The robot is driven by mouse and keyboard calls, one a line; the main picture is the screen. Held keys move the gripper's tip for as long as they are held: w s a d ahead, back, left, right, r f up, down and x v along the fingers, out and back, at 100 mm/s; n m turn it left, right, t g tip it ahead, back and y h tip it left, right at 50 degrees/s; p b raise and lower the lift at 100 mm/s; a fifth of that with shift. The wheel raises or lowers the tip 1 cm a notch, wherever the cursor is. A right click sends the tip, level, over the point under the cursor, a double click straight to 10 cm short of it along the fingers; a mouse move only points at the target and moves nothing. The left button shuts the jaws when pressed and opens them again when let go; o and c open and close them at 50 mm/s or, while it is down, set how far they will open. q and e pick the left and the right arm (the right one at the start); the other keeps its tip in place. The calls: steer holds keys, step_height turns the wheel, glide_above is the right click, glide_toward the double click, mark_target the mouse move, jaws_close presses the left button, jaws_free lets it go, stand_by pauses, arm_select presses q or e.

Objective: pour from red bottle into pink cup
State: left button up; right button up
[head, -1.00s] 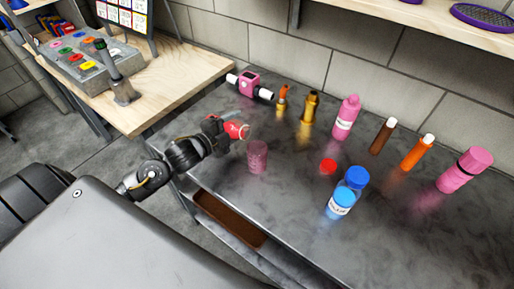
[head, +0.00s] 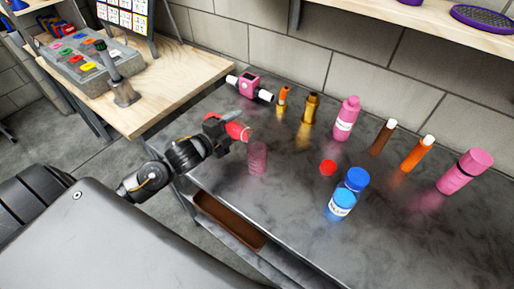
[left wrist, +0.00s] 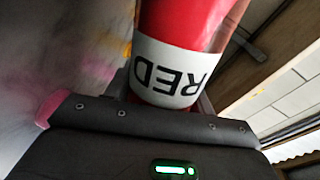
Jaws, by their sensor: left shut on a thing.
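My left gripper (head: 222,130) is shut on the red bottle (head: 239,131) at the near left edge of the dark table. The bottle is tilted, its open end pointing right toward the pink cup. In the left wrist view the red bottle (left wrist: 190,22) fills the top middle, its white label reading RED. The pink cup (head: 257,158) is translucent and stands upright on the table, just right of and below the bottle's mouth. Whether liquid is flowing cannot be made out. A red cap (head: 328,167) lies on the table. My right gripper is not in view.
A blue bottle (head: 342,201) stands right of the cup. A pink bottle (head: 347,118), brass fittings (head: 310,108), brown and orange tubes (head: 417,153), a pink flask (head: 465,170) and a pink filter (head: 250,86) stand farther back. The table's front middle is clear.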

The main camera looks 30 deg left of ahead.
arm_select(q)
steer(key=shift+d+r+m, duration=0.2)
steer(key=shift+r+m, duration=0.1)
steer(key=shift+r, duration=0.1)
steer(key=shift+d+r+m+y+p, duration=0.1)
steer(key=shift+r+m+y+p, duration=0.25)
steer(key=shift+r+m, duration=0.5)
stand_by(3.0)
steer(key=shift+f, duration=0.15)
